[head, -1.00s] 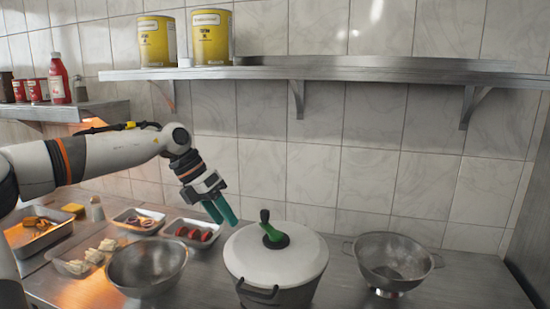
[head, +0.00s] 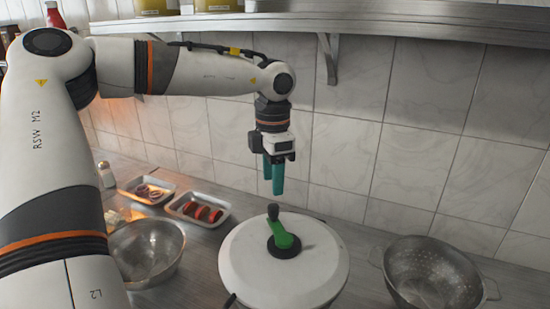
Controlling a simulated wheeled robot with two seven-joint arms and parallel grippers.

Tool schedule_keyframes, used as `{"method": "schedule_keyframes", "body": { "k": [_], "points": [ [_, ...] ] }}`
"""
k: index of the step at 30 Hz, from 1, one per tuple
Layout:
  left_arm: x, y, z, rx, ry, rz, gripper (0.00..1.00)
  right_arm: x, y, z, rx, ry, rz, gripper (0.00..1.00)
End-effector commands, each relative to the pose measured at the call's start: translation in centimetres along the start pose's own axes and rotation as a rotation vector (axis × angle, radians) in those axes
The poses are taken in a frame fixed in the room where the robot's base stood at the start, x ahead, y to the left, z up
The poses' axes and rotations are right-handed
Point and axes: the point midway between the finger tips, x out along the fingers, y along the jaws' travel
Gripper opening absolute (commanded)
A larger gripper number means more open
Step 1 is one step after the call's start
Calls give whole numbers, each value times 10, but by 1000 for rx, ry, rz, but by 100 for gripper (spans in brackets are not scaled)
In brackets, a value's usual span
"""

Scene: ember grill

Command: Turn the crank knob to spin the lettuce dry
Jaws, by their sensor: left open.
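The salad spinner (head: 250,268) stands on the counter at lower centre, with a round white lid. Its green crank (head: 284,238) sits on a dark hub at the lid's middle. The dark crank knob (head: 273,211) stands upright at the crank's far end. My left gripper (head: 275,188) has teal fingers pointing down, just above the knob in the picture and apart from it. It is open and empty. The lettuce is not visible under the lid. My right gripper is not in view.
A metal bowl (head: 148,250) stands left of the spinner, and a colander (head: 432,272) stands to its right. Behind are trays of sliced tomato (head: 198,211) and onion (head: 148,190). A steel shelf (head: 330,24) crosses the tiled wall above.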

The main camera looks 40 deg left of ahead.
Motion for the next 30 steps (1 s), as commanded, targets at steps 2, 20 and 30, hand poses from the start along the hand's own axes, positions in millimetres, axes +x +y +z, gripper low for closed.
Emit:
{"method": "schedule_keyframes", "body": {
  "k": [2, 20, 30],
  "points": [
    [16, 0, 1, -1, -4, 4, 48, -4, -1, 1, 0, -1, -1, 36],
    [84, 0, 0, -2, 1, 1, 48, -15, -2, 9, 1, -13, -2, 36],
    [84, 0, 0, -2, 2, 1, 27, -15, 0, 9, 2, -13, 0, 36]
  ]
}}
